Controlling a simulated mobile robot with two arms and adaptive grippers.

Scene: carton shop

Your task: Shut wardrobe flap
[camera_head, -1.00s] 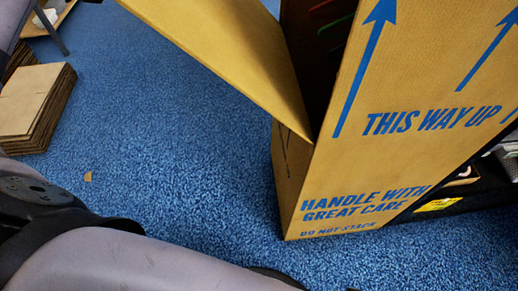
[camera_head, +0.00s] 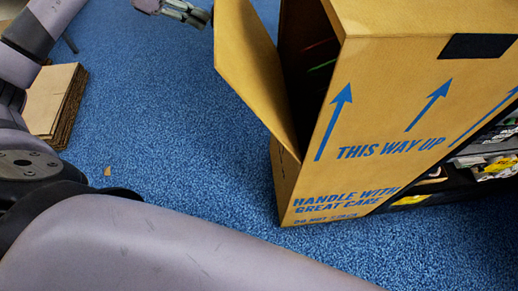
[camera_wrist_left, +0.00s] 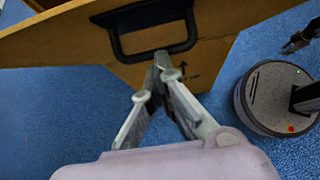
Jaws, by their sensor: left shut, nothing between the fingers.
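The tall brown wardrobe carton (camera_head: 400,85) stands upright, with blue arrows and lettering on its side. Its flap (camera_head: 250,62) stands ajar on the left, with a dark gap between it and the carton. Several coloured items show faintly inside. My left gripper (camera_head: 183,10) is at the top edge of the head view, left of the flap and apart from it there. In the left wrist view my left gripper (camera_wrist_left: 160,62) is shut and empty, its tips close to a black handle (camera_wrist_left: 150,30) on brown cardboard. I cannot tell whether they touch. My right gripper does not show clearly.
Flat cardboard stacks (camera_head: 55,98) lie on the blue carpet at left. A dark low shelf (camera_head: 455,180) with assorted goods stands right of the carton. The carpet (camera_head: 175,110) left of the carton is clear apart from a small scrap (camera_head: 107,171).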

